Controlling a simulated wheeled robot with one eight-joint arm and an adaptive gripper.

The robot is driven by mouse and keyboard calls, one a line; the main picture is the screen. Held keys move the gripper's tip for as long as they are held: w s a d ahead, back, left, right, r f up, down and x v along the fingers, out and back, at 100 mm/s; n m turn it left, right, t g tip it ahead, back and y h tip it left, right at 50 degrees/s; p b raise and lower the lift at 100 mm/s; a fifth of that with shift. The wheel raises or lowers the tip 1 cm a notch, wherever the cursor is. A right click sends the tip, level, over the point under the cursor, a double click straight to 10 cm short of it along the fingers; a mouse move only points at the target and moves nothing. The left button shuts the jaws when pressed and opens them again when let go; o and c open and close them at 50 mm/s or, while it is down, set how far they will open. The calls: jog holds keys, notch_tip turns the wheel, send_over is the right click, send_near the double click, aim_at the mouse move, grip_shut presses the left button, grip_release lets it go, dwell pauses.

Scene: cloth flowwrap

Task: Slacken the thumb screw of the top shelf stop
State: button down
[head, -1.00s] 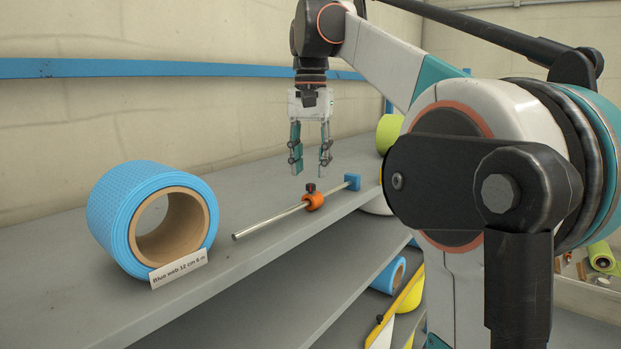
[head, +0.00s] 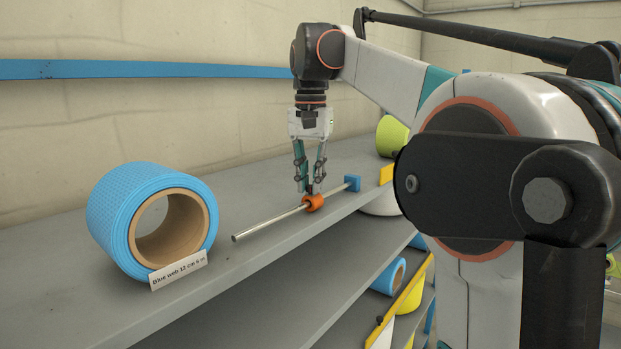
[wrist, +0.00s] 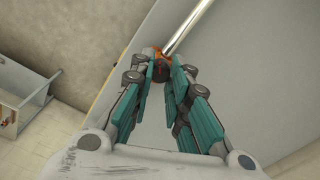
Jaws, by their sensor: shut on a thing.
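The shelf stop is an orange collar (head: 312,203) on a thin metal rod (head: 268,224) that lies along the top shelf. Its dark thumb screw stands on top of the collar and is mostly hidden between my fingers. My gripper (head: 310,190) points straight down over the collar and is shut on the thumb screw. In the wrist view the orange collar (wrist: 157,54) shows just past the fingertips, with the rod (wrist: 188,27) running up and right from it.
A big blue web roll (head: 150,222) with a label card (head: 178,270) stands left on the grey shelf (head: 250,275). A blue block (head: 352,183) holds the rod's far end. Yellow-green rolls (head: 391,135) stand behind. Lower shelves hold more rolls.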

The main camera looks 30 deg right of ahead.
jog(key=shift+n, duration=0.3)
jog(key=n+p, duration=0.2)
jog(key=n, duration=0.4)
jog(key=shift+r, duration=0.1)
jog(key=n, duration=0.3)
jog(key=shift+n+p, duration=0.35)
jog(key=shift+n, duration=0.05)
jog(key=n, duration=0.3)
jog(key=shift+n+p, duration=0.3)
jog(key=n, duration=0.3)
jog(key=shift+n, duration=0.3)
jog(key=n, duration=0.3)
jog(key=shift+n+p, duration=0.3)
jog(key=shift+p, duration=0.1)
jog(key=n, duration=0.6)
jog(key=shift+n, duration=0.3)
